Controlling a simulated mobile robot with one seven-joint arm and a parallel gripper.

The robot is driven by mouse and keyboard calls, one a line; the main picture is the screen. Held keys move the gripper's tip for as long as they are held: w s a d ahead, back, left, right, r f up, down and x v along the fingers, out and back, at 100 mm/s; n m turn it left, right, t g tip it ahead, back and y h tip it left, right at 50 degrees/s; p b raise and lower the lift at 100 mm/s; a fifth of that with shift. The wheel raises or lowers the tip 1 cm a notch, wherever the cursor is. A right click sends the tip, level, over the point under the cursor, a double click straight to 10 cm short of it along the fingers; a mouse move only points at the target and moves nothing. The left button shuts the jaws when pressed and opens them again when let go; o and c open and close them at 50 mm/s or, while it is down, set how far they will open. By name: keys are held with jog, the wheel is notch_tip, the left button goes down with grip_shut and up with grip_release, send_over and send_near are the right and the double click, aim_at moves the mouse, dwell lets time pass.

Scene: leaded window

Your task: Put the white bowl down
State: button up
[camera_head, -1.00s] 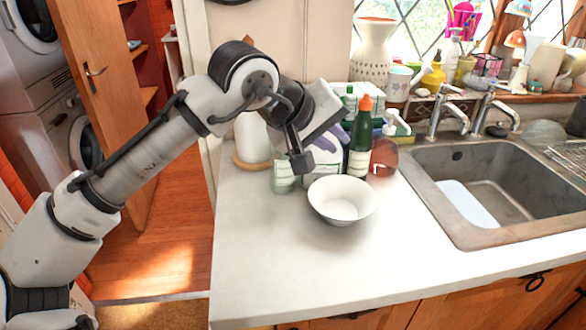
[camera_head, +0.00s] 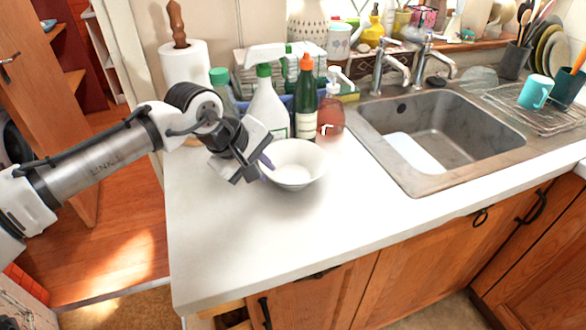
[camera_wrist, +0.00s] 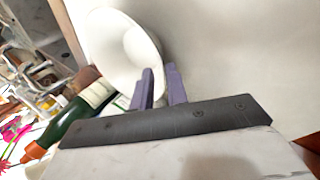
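The white bowl (camera_head: 296,165) is upright and looks empty, over the light counter left of the sink. I cannot tell whether its base touches the counter. My gripper (camera_head: 264,162) is at the bowl's left rim, with a purple finger showing against it. In the wrist view, the bowl (camera_wrist: 118,48) is at top centre-left. The two purple fingers of my gripper (camera_wrist: 160,88) stand either side of its near rim with a narrow gap between them, and look closed on it. The exact contact is partly hidden.
Behind the bowl stand a white spray bottle (camera_head: 267,108), a green bottle (camera_head: 305,100) and a reddish soap bottle (camera_head: 331,116). A paper towel roll (camera_head: 187,72) is at the back left. The sink (camera_head: 440,135) lies right. The counter's front (camera_head: 240,240) is clear.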

jog(key=x, duration=0.4)
jog(key=shift+f, duration=0.1)
jog(key=shift+c, duration=0.2)
grip_shut()
